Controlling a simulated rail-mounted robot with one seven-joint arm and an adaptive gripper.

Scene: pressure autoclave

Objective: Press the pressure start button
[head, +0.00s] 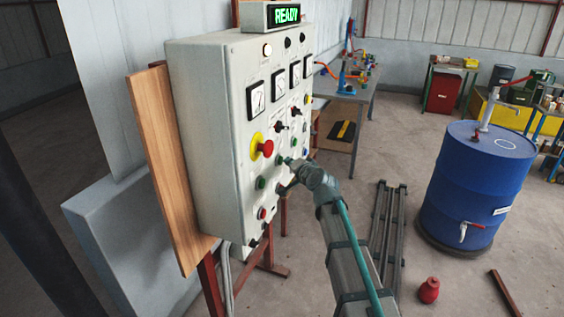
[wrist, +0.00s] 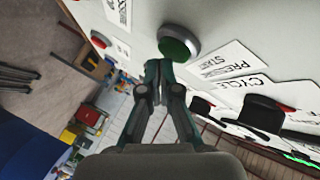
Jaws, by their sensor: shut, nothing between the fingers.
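The pressure start button (wrist: 177,46) is a round green button in a grey ring on the panel face. It shows at the top middle of the wrist view beside its PRESSURE START label (wrist: 222,62). My gripper (wrist: 157,66) is shut and empty, its fingertips just below the green button in that view. I cannot tell whether they touch it. In the head view my gripper (head: 291,163) is close to the front of the grey control panel (head: 205,110), and partly hides the buttons there.
The panel carries a red emergency knob on a yellow ring (head: 264,148), gauges, switches and a READY display (head: 286,15). A black selector knob (wrist: 262,112) sits near the CYCLE label in the wrist view. A blue drum (head: 470,190) stands apart at right.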

